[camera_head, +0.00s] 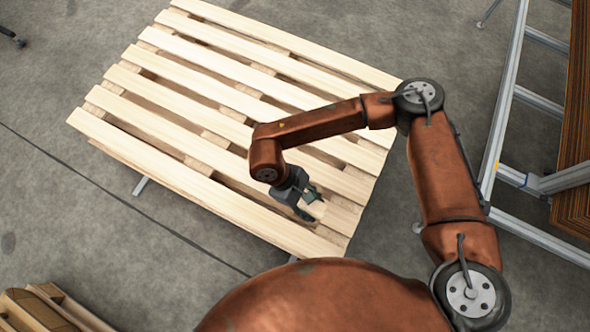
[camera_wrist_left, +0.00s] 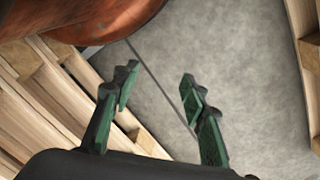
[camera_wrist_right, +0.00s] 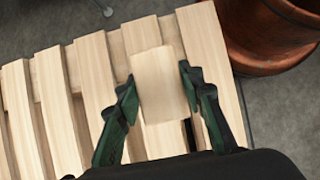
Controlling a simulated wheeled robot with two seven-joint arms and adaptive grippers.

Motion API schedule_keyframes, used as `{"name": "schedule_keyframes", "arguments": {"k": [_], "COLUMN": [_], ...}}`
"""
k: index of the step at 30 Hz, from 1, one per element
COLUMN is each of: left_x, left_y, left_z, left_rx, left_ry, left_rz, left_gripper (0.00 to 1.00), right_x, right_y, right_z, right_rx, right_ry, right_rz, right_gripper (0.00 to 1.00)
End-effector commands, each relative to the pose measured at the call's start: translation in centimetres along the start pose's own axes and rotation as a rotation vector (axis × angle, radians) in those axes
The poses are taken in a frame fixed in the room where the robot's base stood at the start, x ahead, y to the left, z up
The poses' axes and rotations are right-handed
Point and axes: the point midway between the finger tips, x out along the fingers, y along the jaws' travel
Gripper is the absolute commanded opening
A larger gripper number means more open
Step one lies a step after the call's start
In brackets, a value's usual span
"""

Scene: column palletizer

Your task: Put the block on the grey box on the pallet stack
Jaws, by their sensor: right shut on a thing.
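A light wooden block (camera_wrist_right: 160,85) sits between the fingers of my right gripper (camera_wrist_right: 157,88) in the right wrist view. In the head view my right gripper (camera_head: 310,203) is shut on the block (camera_head: 316,209), which is small and partly hidden there. Gripper and block are over the near right part of a slatted wooden pallet (camera_head: 200,95). I cannot tell whether the block touches the slats. My left gripper (camera_wrist_left: 158,85) shows only in the left wrist view, with fingers apart and nothing between them. No grey box can be made out.
A metal frame (camera_head: 500,130) runs along the right side, with stacked wooden boards (camera_head: 574,130) beside it. More wooden slats (camera_head: 45,308) show at the lower left corner. Grey concrete floor (camera_head: 90,230) is bare at the left, and a dark line crosses it.

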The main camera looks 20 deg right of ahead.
Motion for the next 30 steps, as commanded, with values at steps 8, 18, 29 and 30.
{"name": "schedule_keyframes", "arguments": {"k": [8,18,29,30], "left_x": [5.1,7.7,9.4,9.4], "left_y": [2.1,3.6,4.6,4.6], "left_z": [-3.4,-5.9,-7.6,-7.6], "left_rx": [0.013,0.011,0.002,0.002], "left_ry": [0.150,0.267,0.359,0.359], "left_rz": [0.065,0.110,0.140,0.140], "left_gripper": [0.40,0.40,0.40,0.40], "right_x": [2.2,3.3,5.8,5.8], "right_y": [2.0,3.4,3.5,3.5], "right_z": [-4.4,-7.0,-8.6,-8.6], "right_rx": [0.000,0.000,0.000,0.000], "right_ry": [-0.003,0.000,0.001,0.002], "right_rz": [-0.004,-0.002,0.001,0.001], "right_gripper": [0.00,0.00,0.00,0.00]}}
